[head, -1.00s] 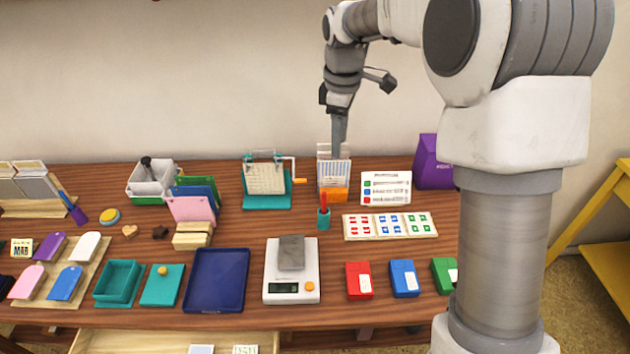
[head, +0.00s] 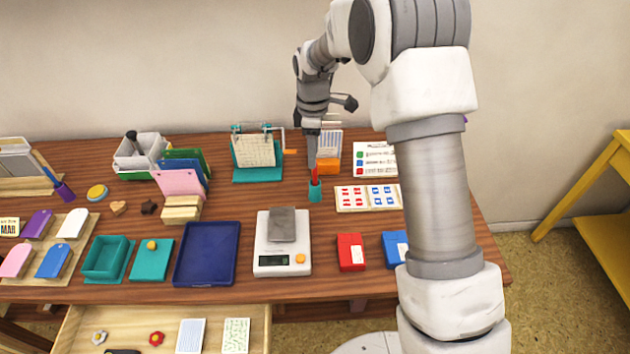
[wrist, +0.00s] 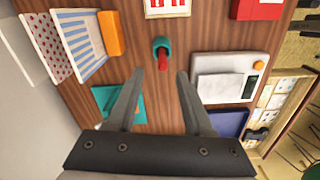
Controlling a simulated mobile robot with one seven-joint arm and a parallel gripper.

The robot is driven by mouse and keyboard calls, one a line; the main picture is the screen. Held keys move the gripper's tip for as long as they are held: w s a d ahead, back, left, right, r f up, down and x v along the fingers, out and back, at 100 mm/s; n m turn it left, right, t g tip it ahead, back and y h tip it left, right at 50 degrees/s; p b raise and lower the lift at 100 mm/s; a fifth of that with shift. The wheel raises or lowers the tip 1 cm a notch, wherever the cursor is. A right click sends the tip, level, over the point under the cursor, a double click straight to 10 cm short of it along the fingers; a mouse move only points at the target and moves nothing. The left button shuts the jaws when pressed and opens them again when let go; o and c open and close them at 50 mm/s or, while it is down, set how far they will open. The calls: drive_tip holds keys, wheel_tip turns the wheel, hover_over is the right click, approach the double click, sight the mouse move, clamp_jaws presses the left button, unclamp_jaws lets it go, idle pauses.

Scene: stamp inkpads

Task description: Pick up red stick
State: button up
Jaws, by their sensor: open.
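The red stick (head: 314,176) stands upright in a small teal cup (head: 315,193) on the wooden table. In the wrist view the red stick (wrist: 162,60) and the teal cup (wrist: 162,44) lie beyond the fingertips, in line with the gap between them. My gripper (wrist: 160,76) is open and empty, its two fingers apart. In the head view my gripper (head: 312,160) hangs pointing down just above and behind the red stick, which appears close to its tips. I cannot tell the exact distance.
An orange-based card holder (head: 328,166) stands close behind the cup. A teal stand (head: 258,175) is to the left. A stamp sheet (head: 368,197) lies to the right, and a scale (head: 283,262) stands in front. Bare wood surrounds the cup at the front.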

sight(315, 181)
drive_tip(key=f, duration=0.5)
drive_tip(key=shift+s+d+f+b, duration=0.2)
drive_tip(key=shift+f+b, duration=0.1)
drive_tip(key=shift+b, duration=0.05)
clamp_jaws()
